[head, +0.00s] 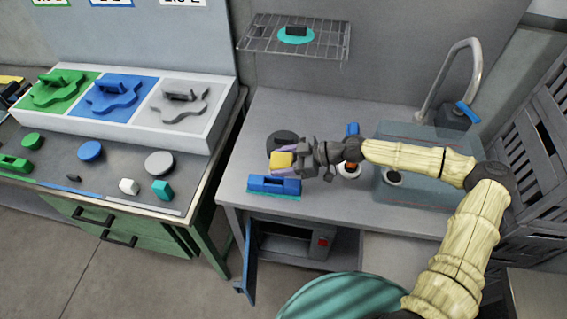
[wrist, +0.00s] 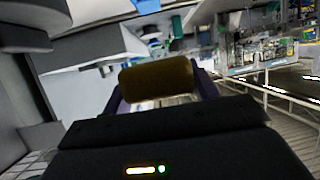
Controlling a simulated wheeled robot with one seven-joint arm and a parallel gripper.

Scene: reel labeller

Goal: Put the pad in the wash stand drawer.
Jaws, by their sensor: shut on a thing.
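My gripper (head: 284,163) is shut on a yellow block-shaped pad (head: 281,160), held between its purple fingers above the wash stand top. In the wrist view the pad (wrist: 156,80) spans the gap between the fingers and looks dark yellow. The grey wash stand (head: 350,118) has a sink at its right. Below its front edge is an opening (head: 285,238) with a blue door panel (head: 249,265) swung out at the left. I cannot tell whether a drawer in there is pulled out; its inside is only partly visible.
A blue block on a teal base (head: 274,186) lies just below my gripper, and a dark round thing (head: 283,140) is behind it. A tap (head: 464,60) rises over the sink. A wire shelf (head: 294,40) hangs above. A striped teal round thing (head: 340,300) is in front.

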